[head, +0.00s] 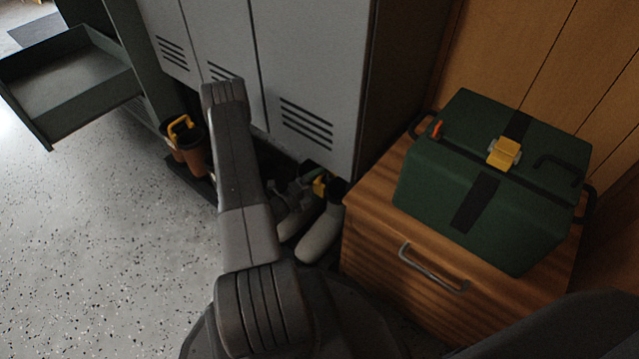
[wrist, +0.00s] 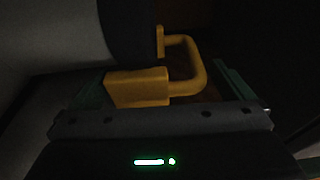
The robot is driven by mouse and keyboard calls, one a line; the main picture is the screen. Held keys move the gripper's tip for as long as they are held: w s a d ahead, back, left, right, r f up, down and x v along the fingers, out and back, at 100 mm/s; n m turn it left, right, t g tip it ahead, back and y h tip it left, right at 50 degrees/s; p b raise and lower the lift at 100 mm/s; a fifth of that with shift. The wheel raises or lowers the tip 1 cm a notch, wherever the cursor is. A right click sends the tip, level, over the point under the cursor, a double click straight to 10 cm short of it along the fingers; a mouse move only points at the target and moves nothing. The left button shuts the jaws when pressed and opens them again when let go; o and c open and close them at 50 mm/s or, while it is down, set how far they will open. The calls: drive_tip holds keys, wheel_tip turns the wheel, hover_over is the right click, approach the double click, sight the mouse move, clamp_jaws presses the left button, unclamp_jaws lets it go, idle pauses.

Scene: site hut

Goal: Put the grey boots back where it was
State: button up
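The grey boots (head: 319,236) are low down in front of the lockers, beside the wooden cabinet in the head view. They have light grey bodies, dark tops and a yellow handle (head: 320,186). In the wrist view a grey boot (wrist: 50,38) fills the upper left, and the yellow handle (wrist: 196,68) lies close ahead. My gripper (wrist: 160,88) has its green-tipped fingers wide apart, one on each side of the handle. In the head view my gripper (head: 312,177) is partly hidden at the boots. I cannot tell whether it touches the handle.
Brown boots (head: 192,148) with a yellow handle stand on a dark tray (head: 203,190) left of my arm. Grey lockers (head: 310,65) rise behind. A wooden cabinet (head: 375,235) bears a green box (head: 480,185). An open drawer (head: 70,85) juts out at left. The speckled floor at left is clear.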

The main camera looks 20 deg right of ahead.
drive_tip(key=shift+r, duration=0.15)
drive_tip(key=p+v, duration=0.3)
drive_tip(key=v, duration=0.9)
drive_tip(key=shift+p, duration=0.35)
